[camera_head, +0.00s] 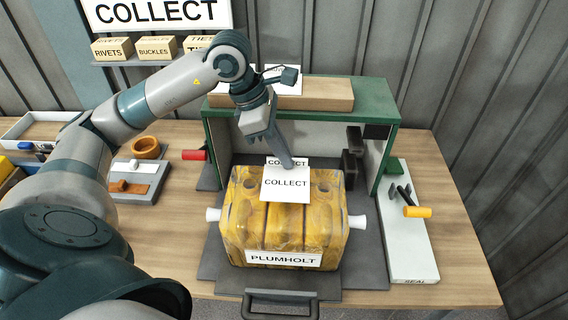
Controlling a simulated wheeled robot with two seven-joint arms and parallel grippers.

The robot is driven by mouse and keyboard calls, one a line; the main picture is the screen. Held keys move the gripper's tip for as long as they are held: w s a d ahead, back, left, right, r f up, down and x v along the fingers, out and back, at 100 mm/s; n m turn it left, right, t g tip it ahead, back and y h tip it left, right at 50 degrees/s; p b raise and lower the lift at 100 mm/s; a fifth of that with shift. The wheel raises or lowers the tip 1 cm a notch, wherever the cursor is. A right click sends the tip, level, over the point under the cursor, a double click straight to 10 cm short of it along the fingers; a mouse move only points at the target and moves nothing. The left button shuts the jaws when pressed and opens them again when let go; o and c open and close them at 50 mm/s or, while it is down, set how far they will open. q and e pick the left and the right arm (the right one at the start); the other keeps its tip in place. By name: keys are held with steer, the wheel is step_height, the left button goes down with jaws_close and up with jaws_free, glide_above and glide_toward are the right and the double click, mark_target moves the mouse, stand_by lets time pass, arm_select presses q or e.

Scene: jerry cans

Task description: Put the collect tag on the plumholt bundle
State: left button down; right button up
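The plumholt bundle (240,225) is a block of yellow marbled jerry cans with a white PLUMHOLT label on its front and white ends sticking out at both sides. It sits on a grey plate in front of the green frame. The white collect tag (286,190) is at the top middle of the bundle, with COLLECT readable on two faces. My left gripper (287,163) points down, its fingers close together at the tag's upper fold, and it appears shut on the tag. Whether the tag rests fully on the bundle is unclear. My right gripper is not in view.
The green frame (388,150) stands behind the bundle, with a wooden block (325,94) on top. A white SEAL board (410,258) with an orange-handled tool (417,212) lies at right. A wooden ring (145,147) and trays stand at left. A dark handle (280,296) is in front.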

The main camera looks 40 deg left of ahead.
arm_select(q)
steer(key=shift+f+p, duration=0.7)
steer(key=shift+f, duration=1)
steer(key=shift+f, duration=0.1)
steer(key=shift+f, duration=0.1)
steer(key=c, duration=2)
jaws_free()
steer(key=shift+s+a+r+b, duration=0.1)
steer(key=shift+a+r+b, duration=0.15)
steer(key=shift+r, duration=0.4)
steer(key=b+v, duration=0.2)
steer(key=v, duration=0.9)
steer(key=shift+d, duration=0.15)
